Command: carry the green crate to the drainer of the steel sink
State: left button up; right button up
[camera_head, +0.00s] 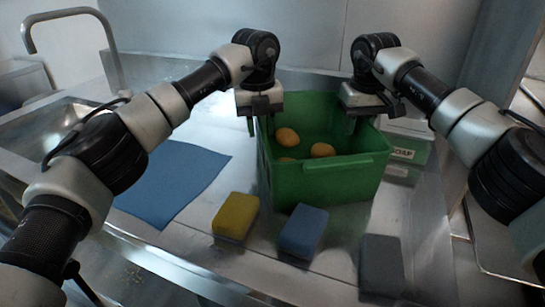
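The green crate (325,185) stands upright on the steel worktop right of centre, with several round orange-yellow items (321,150) inside. My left gripper (259,122) points down at the crate's left wall, near its far corner. My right gripper (368,118) points down at the right wall, with one finger showing inside the crate. The walls and the gripper bodies hide parts of the fingers, so I cannot tell whether either is closed on a wall. The steel sink (42,137) is at the far left, partly hidden by my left arm.
A blue cloth (178,178) lies flat between sink and crate. A yellow sponge (236,215), a blue sponge (303,231) and a dark grey block (381,264) lie in front of the crate. A steel wall rises behind.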

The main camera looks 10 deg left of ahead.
jog(key=shift+r, duration=0.25)
pick_arm(q)
notch_tip(320, 180, up, 12)
jog(key=shift+a, duration=0.2)
pick_arm(e)
jog(key=r, duration=0.3)
jog(key=s+r, duration=0.1)
jog(key=r, duration=0.7)
jog(key=shift+s+d+r, duration=0.25)
pick_arm(q)
jog(key=shift+s, duration=0.1)
